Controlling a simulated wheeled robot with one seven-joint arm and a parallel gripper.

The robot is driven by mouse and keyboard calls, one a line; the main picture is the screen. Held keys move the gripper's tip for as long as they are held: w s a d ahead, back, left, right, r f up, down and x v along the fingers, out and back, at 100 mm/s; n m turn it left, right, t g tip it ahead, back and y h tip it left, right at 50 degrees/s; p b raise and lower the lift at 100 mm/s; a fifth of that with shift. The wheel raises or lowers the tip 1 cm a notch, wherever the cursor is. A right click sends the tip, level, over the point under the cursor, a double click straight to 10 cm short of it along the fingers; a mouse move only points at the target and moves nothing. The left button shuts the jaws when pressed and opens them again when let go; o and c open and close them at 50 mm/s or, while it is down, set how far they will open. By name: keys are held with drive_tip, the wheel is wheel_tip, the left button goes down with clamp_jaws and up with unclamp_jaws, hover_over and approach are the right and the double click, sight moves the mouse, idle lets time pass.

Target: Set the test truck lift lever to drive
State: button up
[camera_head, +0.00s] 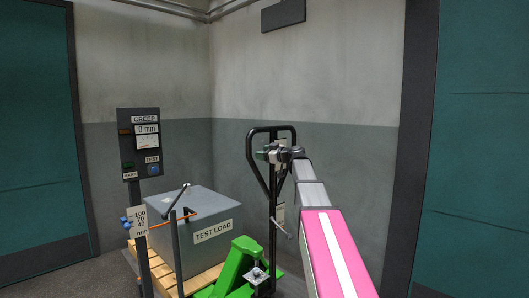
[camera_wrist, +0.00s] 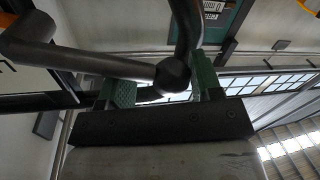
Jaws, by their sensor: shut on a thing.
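The test truck is a green pallet truck (camera_head: 238,262) with a tall black loop handle (camera_head: 251,150), in the head view at centre. My gripper (camera_head: 268,153) is at the upper part of that handle, in front of it. In the wrist view the green finger pads of my gripper (camera_wrist: 162,88) stand either side of a dark round knob (camera_wrist: 172,74), and they are shut on it. The knob ends a grey rod, the lift lever (camera_wrist: 105,64), which runs in from the left. In the head view the lever is too small and covered to make out its setting.
A grey block marked TEST LOAD (camera_head: 200,220) sits on a wooden pallet (camera_head: 165,272) left of the truck. A CREEP display post (camera_head: 139,150) and a 100/70/40 mm scale (camera_head: 140,221) stand farther left. A wall is close behind the handle. Teal doors (camera_head: 478,150) flank the corner.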

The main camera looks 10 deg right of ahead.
drive_tip(key=shift+s+a+f+n+h, duration=0.1)
drive_tip(key=shift+s+f+n+h, duration=0.05)
drive_tip(key=shift+f+n, duration=0.7)
drive_tip(key=shift+s+a+f+n+h, duration=0.1)
drive_tip(key=shift+f+n+h, duration=0.05)
drive_tip(key=shift+f+n, duration=0.65)
drive_tip(key=o, duration=1.3)
drive_tip(key=shift+c, duration=0.2)
drive_tip(key=shift+r, duration=0.1)
drive_tip(key=v, duration=1)
drive_tip(key=shift+s+d, duration=0.25)
drive_tip(key=shift+d, duration=0.05)
drive_tip(key=shift+r, duration=0.1)
